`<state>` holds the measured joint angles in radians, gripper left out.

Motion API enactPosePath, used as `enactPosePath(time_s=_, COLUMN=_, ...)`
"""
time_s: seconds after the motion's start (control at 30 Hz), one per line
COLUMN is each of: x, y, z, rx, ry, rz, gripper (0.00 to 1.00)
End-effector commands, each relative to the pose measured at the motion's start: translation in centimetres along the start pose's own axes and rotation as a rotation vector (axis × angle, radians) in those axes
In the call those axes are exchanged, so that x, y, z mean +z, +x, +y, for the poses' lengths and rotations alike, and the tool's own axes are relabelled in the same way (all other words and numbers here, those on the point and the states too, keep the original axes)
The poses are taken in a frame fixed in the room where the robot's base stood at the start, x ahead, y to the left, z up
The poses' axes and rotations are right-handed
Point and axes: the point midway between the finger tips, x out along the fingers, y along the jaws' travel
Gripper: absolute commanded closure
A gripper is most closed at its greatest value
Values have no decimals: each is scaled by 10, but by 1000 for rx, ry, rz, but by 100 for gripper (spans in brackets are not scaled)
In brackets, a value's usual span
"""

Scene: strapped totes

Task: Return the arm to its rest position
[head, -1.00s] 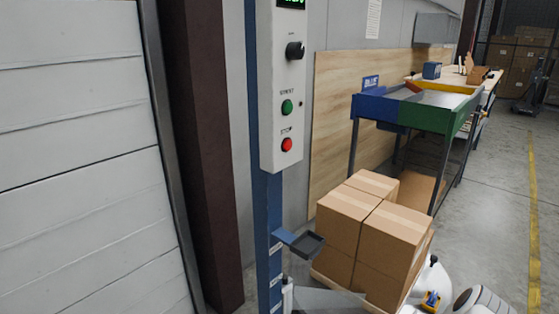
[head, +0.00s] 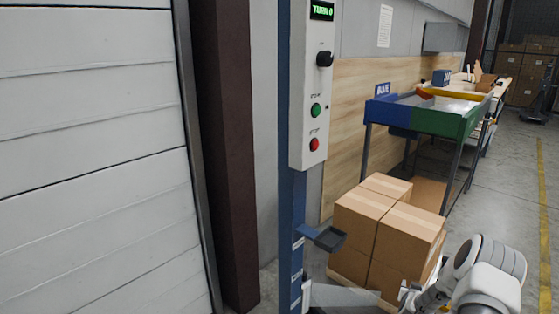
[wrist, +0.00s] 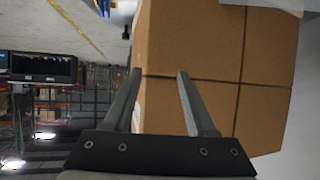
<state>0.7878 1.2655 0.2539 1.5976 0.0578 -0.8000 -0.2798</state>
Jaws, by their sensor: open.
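My arm, with white and grey links, shows at the lower right of the head view, beside the stacked cardboard boxes (head: 405,225). In the wrist view my gripper (wrist: 160,74) has its two grey fingers apart, with nothing between them. The brown face of the boxes (wrist: 200,40) fills the middle of that view beyond the fingers. Whether a finger touches the cardboard I cannot tell. In the head view the fingertips are too small to make out clearly.
A blue post carries a control box (head: 312,90) with a knob, green and red buttons, and a small tray (head: 328,238). A blue and green sorting table (head: 435,120) stands behind the boxes. A white shutter (head: 85,160) is at left. Open floor lies right.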

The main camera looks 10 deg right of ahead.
Motion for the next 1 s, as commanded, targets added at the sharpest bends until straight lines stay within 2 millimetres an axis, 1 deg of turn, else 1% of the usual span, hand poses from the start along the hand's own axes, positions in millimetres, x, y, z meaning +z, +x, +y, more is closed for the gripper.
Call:
enactPosePath(time_s=0.03, x=-21, y=-7, z=-15, rx=-29, ry=-18, rz=-5, gripper=43)
enactPosePath(time_s=0.1, x=-43, y=-18, z=-32, rx=-64, ry=-40, rz=-25, gripper=43)
enactPosePath(time_s=0.17, x=-61, y=-29, z=-47, rx=-91, ry=-60, rz=-41, gripper=43)
enactPosePath(time_s=0.27, x=-89, y=-52, z=-72, rx=-138, ry=-93, rz=-73, gripper=43)
enactPosePath(time_s=0.3, x=-100, y=-62, z=-82, rx=-155, ry=-108, rz=-84, gripper=43)
enactPosePath(time_s=0.37, x=-115, y=-79, z=-96, rx=-179, ry=-129, rz=-103, gripper=43)
enactPosePath(time_s=0.47, x=-138, y=-109, z=-118, rx=-214, ry=-163, rz=-135, gripper=43)
enactPosePath(time_s=0.5, x=-146, y=-122, z=-126, rx=-228, ry=-177, rz=-147, gripper=43)
enactPosePath(time_s=0.57, x=-158, y=-142, z=-137, rx=-246, ry=-197, rz=-165, gripper=43)
enactPosePath(time_s=0.6, x=-165, y=-156, z=-144, rx=-257, ry=-210, rz=-178, gripper=43)
enactPosePath(time_s=0.67, x=-174, y=-178, z=-153, rx=-272, ry=-229, rz=-196, gripper=43)
enactPosePath(time_s=0.7, x=-180, y=-193, z=-158, rx=-281, ry=-241, rz=-208, gripper=43)
enactPosePath(time_s=0.77, x=-188, y=-215, z=-166, rx=-295, ry=-259, rz=-226, gripper=43)
enactPosePath(time_s=0.8, x=-191, y=-231, z=-171, rx=-303, ry=-271, rz=-239, gripper=43)
enactPosePath(time_s=0.87, x=-197, y=-253, z=-176, rx=-313, ry=-286, rz=-258, gripper=43)
enactPosePath(time_s=0.9, x=-200, y=-269, z=-179, rx=-320, ry=-296, rz=-268, gripper=43)
enactPosePath(time_s=0.97, x=-204, y=-292, z=-183, rx=-330, ry=-311, rz=-286, gripper=43)
enactPosePath(time_s=1.0, x=-205, y=-308, z=-185, rx=-335, ry=-321, rz=-297, gripper=43)
